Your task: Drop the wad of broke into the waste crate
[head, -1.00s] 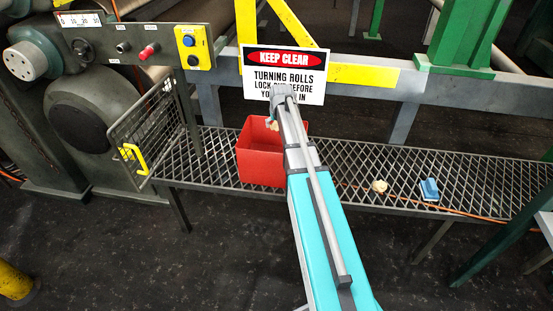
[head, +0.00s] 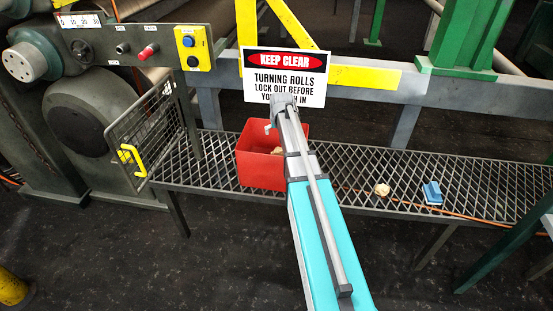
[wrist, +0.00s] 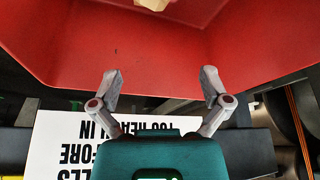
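The red waste crate (head: 262,172) stands on the grating walkway, with its open top under the end of my arm. A pale, crumpled wad of broke (head: 277,151) lies inside the crate, partly hidden by the crate wall and my arm. In the wrist view the wad (wrist: 152,4) shows at the top edge, against the red inside of the crate (wrist: 150,60). My gripper (wrist: 160,82) is open and empty, its two fingers spread apart above the crate. In the head view my arm hides most of the gripper.
A second pale lump (head: 381,190) and a blue block (head: 432,193) lie on the grating (head: 480,195) to the right. A wire guard with a yellow handle (head: 131,158) stands left of the crate. A warning sign (head: 285,77) hangs on the rail just behind my gripper.

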